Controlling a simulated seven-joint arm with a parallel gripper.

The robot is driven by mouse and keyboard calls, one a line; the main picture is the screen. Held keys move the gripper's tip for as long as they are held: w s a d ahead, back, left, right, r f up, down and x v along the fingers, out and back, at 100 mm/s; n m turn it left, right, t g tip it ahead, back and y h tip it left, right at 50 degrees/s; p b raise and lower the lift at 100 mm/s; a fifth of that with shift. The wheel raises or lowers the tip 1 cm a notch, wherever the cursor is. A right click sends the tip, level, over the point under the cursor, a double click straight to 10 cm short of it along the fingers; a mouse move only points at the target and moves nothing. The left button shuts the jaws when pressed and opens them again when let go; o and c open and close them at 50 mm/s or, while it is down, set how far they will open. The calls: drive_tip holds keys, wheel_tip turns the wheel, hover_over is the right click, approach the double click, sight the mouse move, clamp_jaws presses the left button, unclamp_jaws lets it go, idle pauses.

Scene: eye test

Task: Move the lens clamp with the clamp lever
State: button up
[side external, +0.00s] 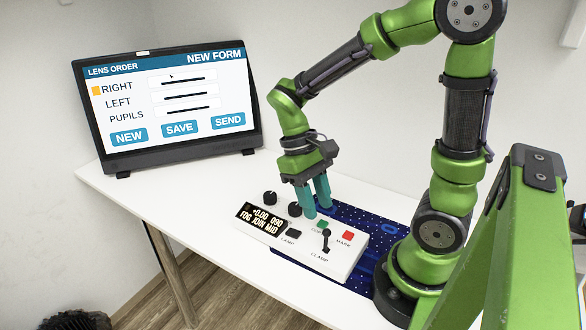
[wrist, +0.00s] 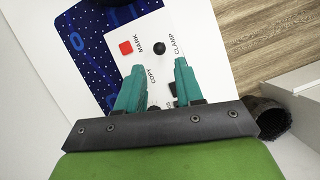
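The clamp lever (side external: 326,239) is a black ball-topped stick above the CLAMP label on a white control box (side external: 345,262). It stands roughly upright. In the wrist view its round black knob (wrist: 159,48) shows beyond my fingertips, near the CLAMP label. My gripper (side external: 317,211) has two teal fingers pointing down over the back of the box, behind the lever and apart from it. In the wrist view my gripper (wrist: 158,67) is open, with nothing held between the fingers. I cannot make out the lens clamp in either view.
A red MARK button (side external: 348,236), a green COPY button (side external: 322,224) and a black LAMP button (side external: 294,233) sit near the lever. A display (side external: 264,218) and dark knobs (side external: 270,198) are left. A blue dotted mat (side external: 381,229) lies behind. A monitor (side external: 168,105) stands back left.

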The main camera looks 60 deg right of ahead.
sight(327, 236)
drive_tip(key=x, duration=0.8)
drive_tip(key=shift+s+f, duration=0.1)
drive_tip(key=shift+f, duration=0.2)
clamp_jaws()
